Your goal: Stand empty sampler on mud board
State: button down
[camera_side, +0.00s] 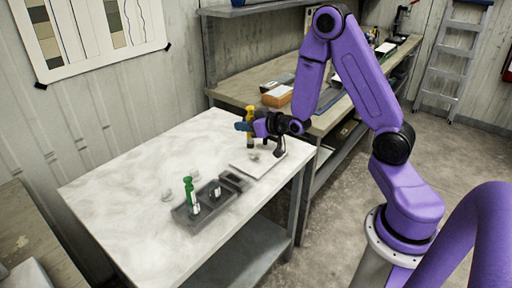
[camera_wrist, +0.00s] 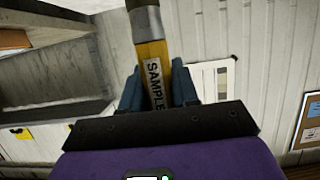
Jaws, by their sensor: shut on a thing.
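My gripper (camera_side: 246,126) is shut on a yellow sampler (camera_side: 249,139) over the table. In the wrist view, the sampler (camera_wrist: 152,58) has a yellow body with a "SAMPLE" label and a grey end. It sits between the two blue fingers of my gripper (camera_wrist: 157,90). In the side view it looks roughly upright, above the pale mud board (camera_side: 244,168). I cannot tell whether its lower end touches the board. A small grey patch shows on the board below it. Whether the sampler is empty does not show.
A dark tray (camera_side: 207,210) at the table's front holds a green upright sampler (camera_side: 189,190) and small white-labelled pieces. A dark upright object (camera_side: 279,147) stands at the board's right side. The pale table (camera_side: 125,190) is mostly clear at left. A bench with boxes (camera_side: 277,96) stands behind.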

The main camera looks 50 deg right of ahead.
jog(key=s+d+r, duration=0.1)
jog(key=s+d, duration=0.4)
jog(key=d, duration=0.4)
jog(key=shift+w+d+f, duration=0.75)
jog(key=shift+w+f, duration=1.4)
jog(key=shift+w+d+f, duration=0.7)
jog(key=shift+w+f, duration=1.45)
jog(key=shift+w+d+f, duration=0.75)
jog(key=shift+w+f, duration=1.4)
jog(key=c, duration=0.8)
grip_release()
jog(key=shift+f, duration=0.15)
jog(key=shift+c, duration=0.2)
